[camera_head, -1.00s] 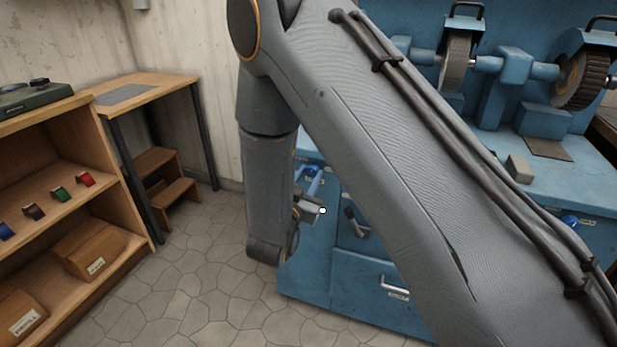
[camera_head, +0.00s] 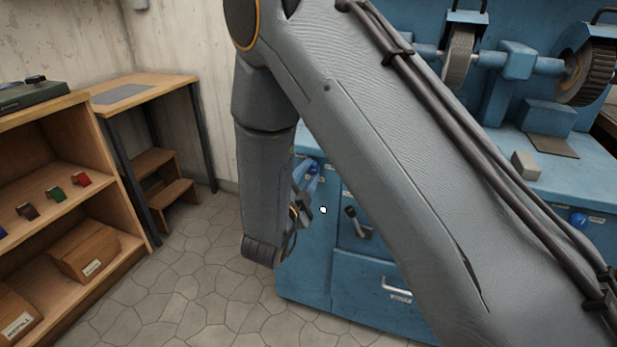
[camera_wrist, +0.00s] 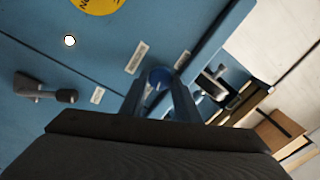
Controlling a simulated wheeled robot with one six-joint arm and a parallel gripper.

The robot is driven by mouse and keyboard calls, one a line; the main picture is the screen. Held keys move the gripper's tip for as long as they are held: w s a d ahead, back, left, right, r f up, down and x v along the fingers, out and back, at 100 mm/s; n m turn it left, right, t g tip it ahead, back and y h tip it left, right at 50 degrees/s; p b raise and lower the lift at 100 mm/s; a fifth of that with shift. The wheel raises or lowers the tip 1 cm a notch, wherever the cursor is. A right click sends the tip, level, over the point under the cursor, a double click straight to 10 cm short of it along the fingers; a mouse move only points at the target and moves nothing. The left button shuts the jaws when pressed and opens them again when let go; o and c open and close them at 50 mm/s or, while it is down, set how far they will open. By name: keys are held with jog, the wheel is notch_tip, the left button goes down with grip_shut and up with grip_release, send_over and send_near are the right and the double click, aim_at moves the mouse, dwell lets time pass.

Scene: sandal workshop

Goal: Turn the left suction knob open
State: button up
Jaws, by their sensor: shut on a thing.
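In the wrist view the blue suction knob (camera_wrist: 158,77) sits on the blue machine front, between two small white labels. My gripper (camera_wrist: 160,92) has one finger on each side of it and is shut on it. The fingers hide part of the knob, so its exact angle is hard to read. In the head view my gripper (camera_head: 306,200) is at the left part of the blue cabinet (camera_head: 310,262), partly behind my own arm. A second blue knob (camera_head: 578,220) shows at the far right of the cabinet front.
A dark lever handle (camera_head: 352,216) sticks out right of my gripper; it also shows in the wrist view (camera_wrist: 45,90). A metal drawer handle (camera_head: 397,288) is below. A wooden shelf (camera_head: 140,190) stands left. The stone floor (camera_head: 205,265) between is clear.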

jog(key=shift+m+b, duration=0.6)
jog(key=shift+m, duration=1)
jog(key=o, duration=1)
jog(key=shift+o, duration=0.2)
jog(key=v, duration=0.8)
jog(key=shift+w, duration=0.15)
